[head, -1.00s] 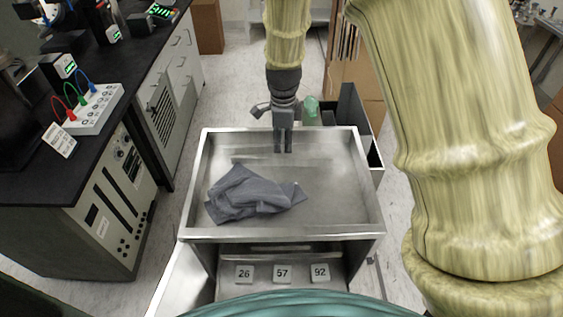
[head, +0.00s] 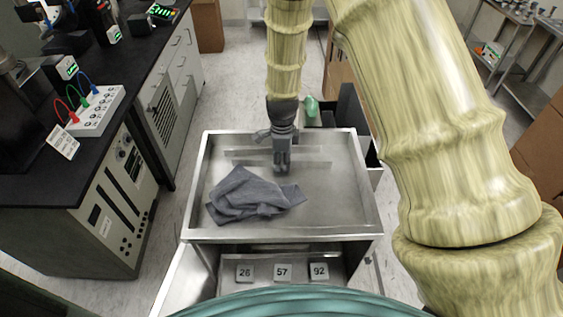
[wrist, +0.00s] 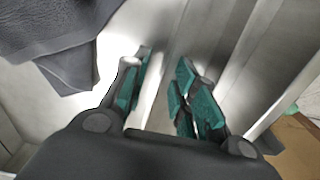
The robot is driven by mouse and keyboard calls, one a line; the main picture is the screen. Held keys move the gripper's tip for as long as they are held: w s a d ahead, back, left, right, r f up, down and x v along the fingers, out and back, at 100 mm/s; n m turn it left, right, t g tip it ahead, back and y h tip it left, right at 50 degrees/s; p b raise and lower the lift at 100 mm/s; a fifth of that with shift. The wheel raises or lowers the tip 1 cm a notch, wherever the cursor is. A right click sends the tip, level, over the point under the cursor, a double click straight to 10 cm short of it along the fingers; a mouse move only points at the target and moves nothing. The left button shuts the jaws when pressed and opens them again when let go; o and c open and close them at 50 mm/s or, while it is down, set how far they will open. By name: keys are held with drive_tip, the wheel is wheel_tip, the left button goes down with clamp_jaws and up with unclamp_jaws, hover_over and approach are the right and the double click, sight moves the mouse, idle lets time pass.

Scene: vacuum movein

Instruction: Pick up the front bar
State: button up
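Two thin metallic bars lie crosswise in the steel tray (head: 350,210) on top of the cart, and they nearly blend into its floor. The front bar (head: 312,163) lies just behind the grey cloth, with the back bar (head: 308,150) parallel beyond it. My gripper (head: 281,170) points down over the front bar, near its middle, and hides part of it. In the wrist view, the teal-padded fingers (wrist: 162,90) are apart and empty, with the front bar (wrist: 182,40) showing between them. Whether the fingertips reach down past the bar's sides is unclear.
A crumpled grey cloth (head: 250,196) lies close in front of my gripper. Numbered blocks (head: 282,272) sit on the lower shelf. A black bench with instruments (head: 92,108) stands left. A dark bin with a green item (head: 311,105) stands behind the cart.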

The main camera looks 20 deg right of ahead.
drive_tip(key=shift+f, duration=0.15)
drive_tip(key=shift+c, duration=0.4)
clamp_jaws()
drive_tip(key=shift+r, duration=0.2)
